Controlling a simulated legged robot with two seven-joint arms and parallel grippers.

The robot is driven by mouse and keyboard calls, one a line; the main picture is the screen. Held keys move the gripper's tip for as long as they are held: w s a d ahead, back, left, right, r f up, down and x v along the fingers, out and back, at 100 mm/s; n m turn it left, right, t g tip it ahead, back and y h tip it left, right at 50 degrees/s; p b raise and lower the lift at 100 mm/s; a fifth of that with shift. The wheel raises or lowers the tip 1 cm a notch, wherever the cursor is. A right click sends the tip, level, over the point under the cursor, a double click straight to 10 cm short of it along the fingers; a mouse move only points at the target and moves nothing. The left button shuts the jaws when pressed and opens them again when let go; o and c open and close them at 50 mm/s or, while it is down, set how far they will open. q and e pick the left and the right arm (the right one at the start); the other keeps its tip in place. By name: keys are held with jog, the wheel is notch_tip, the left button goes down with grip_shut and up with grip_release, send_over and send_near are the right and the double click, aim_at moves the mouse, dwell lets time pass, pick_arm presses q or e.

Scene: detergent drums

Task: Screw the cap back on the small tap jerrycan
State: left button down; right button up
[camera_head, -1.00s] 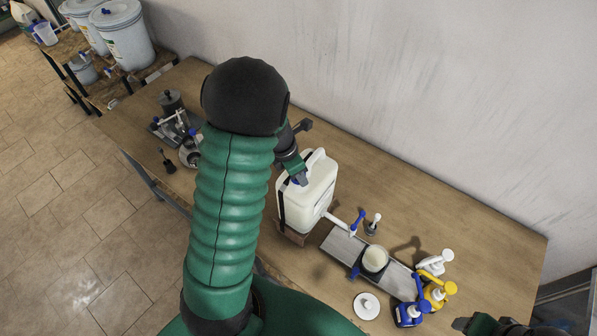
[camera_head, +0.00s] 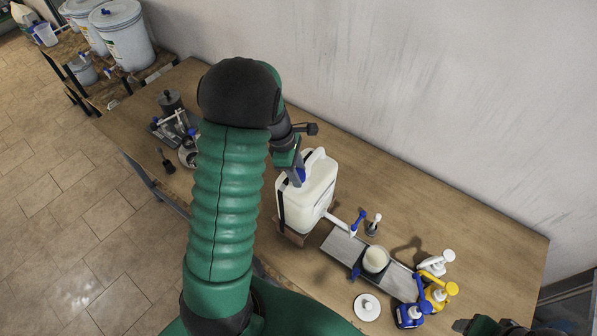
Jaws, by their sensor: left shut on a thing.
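The small tap jerrycan (camera_head: 312,203), white and boxy with a dark strap, stands upright on a low wooden block on the table. Its tap (camera_head: 354,224) with a blue lever points right. My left gripper (camera_head: 297,178) is over the jerrycan's top left, beside its handle, shut on a small blue cap (camera_head: 300,175). The fingers hide the opening, so I cannot tell whether the cap is seated. My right gripper (camera_head: 482,326) is partly in view at the bottom right, away from the jerrycan; its jaws are not clear.
A grey tray (camera_head: 340,244) with a white cup (camera_head: 375,259) stands below the tap. Blue, yellow and white spray bottles (camera_head: 437,293) stand at right. The back of the table is clear.

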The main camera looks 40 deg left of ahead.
pick_arm(q)
jog(key=m+g, duration=0.1)
jog(key=m, duration=0.2)
jog(key=shift+s+f+m+h, duration=0.1)
jog(key=shift+m+h, duration=0.2)
jog(key=shift+m, duration=0.1)
jog(key=shift+m+g+p, duration=0.3)
jog(key=shift+m, duration=0.8)
jog(key=shift+m+g, duration=0.3)
jog(key=shift+m, duration=1.5)
jog(key=c, duration=1.2)
grip_release()
jog(key=shift+o, duration=0.7)
jog(key=shift+a, duration=0.1)
